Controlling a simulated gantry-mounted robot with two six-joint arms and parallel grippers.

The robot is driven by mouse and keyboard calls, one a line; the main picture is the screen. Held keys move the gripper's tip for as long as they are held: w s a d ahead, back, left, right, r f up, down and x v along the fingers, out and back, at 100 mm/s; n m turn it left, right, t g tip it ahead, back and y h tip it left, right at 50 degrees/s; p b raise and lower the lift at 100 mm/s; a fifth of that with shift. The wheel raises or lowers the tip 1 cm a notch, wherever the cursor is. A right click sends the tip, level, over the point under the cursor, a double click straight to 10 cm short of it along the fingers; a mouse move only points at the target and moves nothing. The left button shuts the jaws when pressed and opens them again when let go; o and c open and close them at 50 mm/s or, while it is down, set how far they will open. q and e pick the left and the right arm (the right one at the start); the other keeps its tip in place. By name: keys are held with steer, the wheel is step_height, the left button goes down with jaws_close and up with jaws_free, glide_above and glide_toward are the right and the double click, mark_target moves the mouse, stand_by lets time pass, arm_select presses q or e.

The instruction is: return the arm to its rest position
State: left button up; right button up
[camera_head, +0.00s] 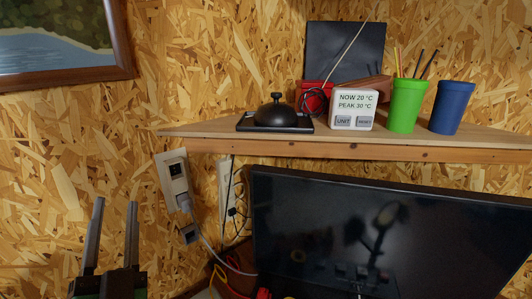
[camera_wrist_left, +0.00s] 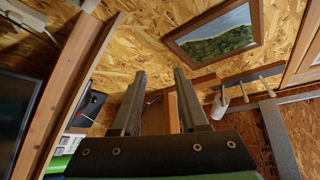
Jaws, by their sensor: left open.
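My left gripper (camera_head: 113,235) is at the lower left of the head view, pointing up in front of the chipboard wall. Its two dark fingers are apart with nothing between them. The left wrist view also shows the open, empty fingers (camera_wrist_left: 158,100), with the wall and a framed picture (camera_wrist_left: 218,38) beyond them. In the head view the gripper is left of the wall socket and below the shelf (camera_head: 210,142), touching neither. My right gripper is not in view.
The corner shelf holds a black bell-like object (camera_head: 276,113), a temperature display (camera_head: 353,108), a green cup (camera_head: 405,108) and a blue cup (camera_head: 450,108). A dark monitor (camera_head: 470,230) stands below. A socket with a cable (camera_head: 176,180) is on the wall.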

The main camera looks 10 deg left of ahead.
arm_select(q)
steer(key=s+d+r+t+h, duration=0.2)
steer(key=d+r+h, duration=0.2)
steer(key=r+h, duration=0.15)
steer(key=s+d+r+n+t+h+p, duration=0.1)
steer(key=s+d+r+t+h, duration=0.25)
steer(key=r, duration=0.35)
steer(key=s+d+r+t+h, duration=0.1)
steer(key=d+r+h, duration=0.2)
steer(key=r+h, duration=0.25)
step_height(320, 180, up, 38)
steer(key=y+p, duration=0.1)
steer(key=p, duration=3.6)
steer(key=shift+a+p, duration=0.15)
steer(key=shift+p, duration=0.15)
